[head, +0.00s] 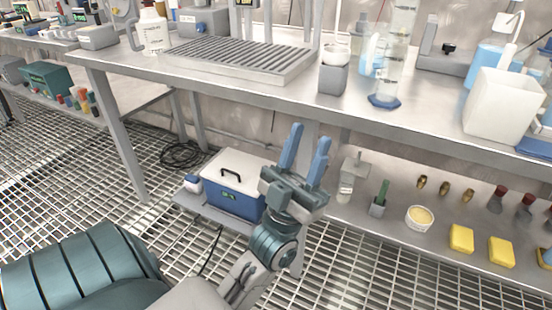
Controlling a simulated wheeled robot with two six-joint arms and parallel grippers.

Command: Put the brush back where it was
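I cannot make out a brush for certain. My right gripper is not in view.
The steel bench (240,93) holds a slatted rack (240,58), a glass cylinder (398,50) and a white container (500,105). The lower shelf carries a bowl (420,221), yellow blocks (461,238) and bottles. A blue cooler (228,200) stands low at left. Grated floor is open in front.

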